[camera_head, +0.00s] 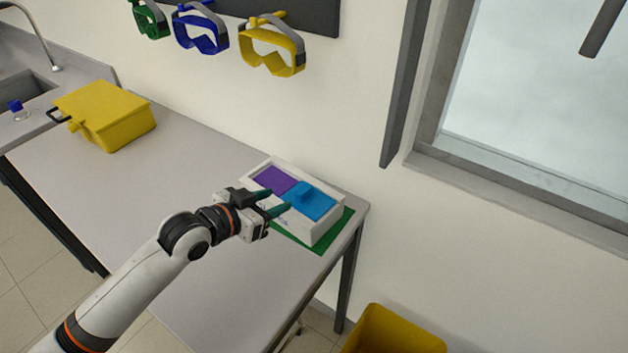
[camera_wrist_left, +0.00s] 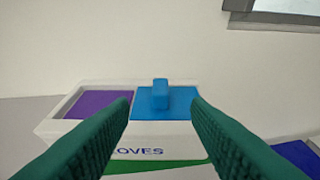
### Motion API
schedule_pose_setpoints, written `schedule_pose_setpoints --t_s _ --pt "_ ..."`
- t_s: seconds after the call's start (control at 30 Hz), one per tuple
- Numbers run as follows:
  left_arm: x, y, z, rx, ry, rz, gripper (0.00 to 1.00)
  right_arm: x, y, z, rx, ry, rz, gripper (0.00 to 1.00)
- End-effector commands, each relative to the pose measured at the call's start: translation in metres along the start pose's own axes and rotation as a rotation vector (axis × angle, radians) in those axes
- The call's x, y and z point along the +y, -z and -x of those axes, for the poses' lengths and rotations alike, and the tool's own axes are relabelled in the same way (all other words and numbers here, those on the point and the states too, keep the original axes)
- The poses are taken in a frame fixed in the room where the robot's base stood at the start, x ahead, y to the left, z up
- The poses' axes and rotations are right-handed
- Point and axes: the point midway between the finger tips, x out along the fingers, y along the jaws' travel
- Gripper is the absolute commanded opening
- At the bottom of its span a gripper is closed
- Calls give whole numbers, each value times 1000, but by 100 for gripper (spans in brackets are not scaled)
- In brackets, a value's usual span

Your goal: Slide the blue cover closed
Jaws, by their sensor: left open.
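The blue cover (camera_head: 313,202) lies over the right part of a white box (camera_head: 325,232) on the table. A small raised blue handle (camera_wrist_left: 160,93) stands up from the cover (camera_wrist_left: 172,106). A purple area (camera_head: 274,180) fills the left part of the box top, and it also shows in the left wrist view (camera_wrist_left: 98,104). My left gripper (camera_head: 277,205) is open and empty, at the front of the box. In the left wrist view its green fingers (camera_wrist_left: 160,106) stand wide apart, with the handle between them in the picture, farther off. My right gripper is not in view.
The box stands on a green mat (camera_head: 343,226) near the table's right end. A yellow case (camera_head: 110,115) lies at the table's far left. Goggles (camera_head: 270,50) hang on the wall behind. A yellow bin (camera_head: 392,332) stands on the floor. The middle of the table (camera_head: 150,190) is clear.

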Motion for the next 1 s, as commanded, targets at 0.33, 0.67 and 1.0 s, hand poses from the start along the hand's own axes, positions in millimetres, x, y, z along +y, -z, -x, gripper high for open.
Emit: schedule_pose_setpoints --t_s 0.33,0.67,1.0 --pt "-1 -2 -60 1 1 2 44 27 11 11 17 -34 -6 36" --pt "-1 -1 -106 0 1 1 44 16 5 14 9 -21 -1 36" --pt "-1 0 -115 1 0 -1 44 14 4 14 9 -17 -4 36"
